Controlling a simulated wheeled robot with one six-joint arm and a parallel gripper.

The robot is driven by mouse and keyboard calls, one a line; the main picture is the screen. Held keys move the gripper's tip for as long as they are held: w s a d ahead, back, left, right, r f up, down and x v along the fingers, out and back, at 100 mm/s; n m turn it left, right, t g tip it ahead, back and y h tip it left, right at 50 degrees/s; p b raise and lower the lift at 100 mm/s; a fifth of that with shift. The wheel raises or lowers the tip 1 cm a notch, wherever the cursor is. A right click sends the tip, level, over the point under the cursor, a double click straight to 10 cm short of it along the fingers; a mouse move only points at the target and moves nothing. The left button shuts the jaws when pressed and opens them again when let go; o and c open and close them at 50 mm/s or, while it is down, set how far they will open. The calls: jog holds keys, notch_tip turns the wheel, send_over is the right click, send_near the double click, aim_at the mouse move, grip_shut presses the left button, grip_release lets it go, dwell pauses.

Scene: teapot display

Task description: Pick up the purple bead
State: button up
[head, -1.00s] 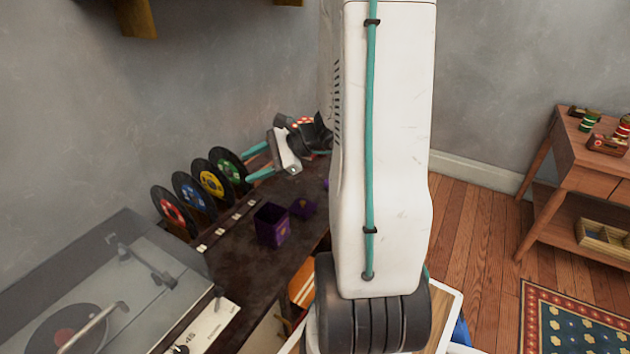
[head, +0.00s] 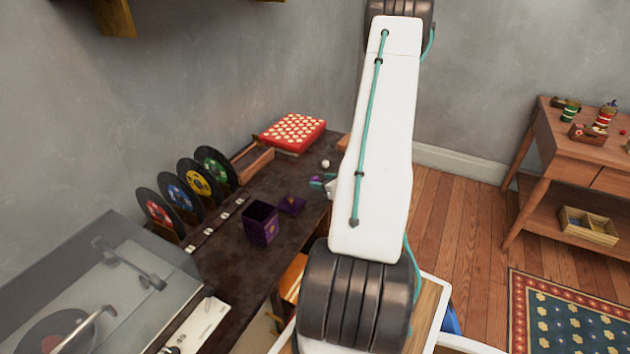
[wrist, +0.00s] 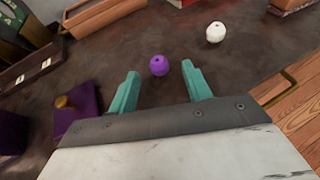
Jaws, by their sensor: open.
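The purple bead (wrist: 159,65) rests on the dark tabletop in the wrist view. It is round, with a small hole in its top. My gripper (wrist: 160,78) is open, its two teal fingers pointing at the bead. The bead sits in line with the gap, level with the fingertips or just beyond; I cannot tell its exact depth. No finger visibly touches it. In the head view my gripper (head: 320,182) is low over the cabinet top, mostly hidden behind my white arm, and the bead is hard to make out there.
A white bead (wrist: 215,32) lies beyond, to the right. A purple lid with a gold knob (head: 291,204) and an open purple box (head: 260,224) stand to the left. Records in a rack (head: 200,178) and a red dotted box (head: 292,132) line the wall side. The cabinet edge is close on the right.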

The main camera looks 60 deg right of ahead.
aim_at(315, 180)
jog(key=shift+x, duration=1.5)
jog(key=shift+a, duration=0.1)
jog(key=c, duration=1)
jog(key=shift+c, duration=0.3)
jog(key=shift+r, duration=0.15)
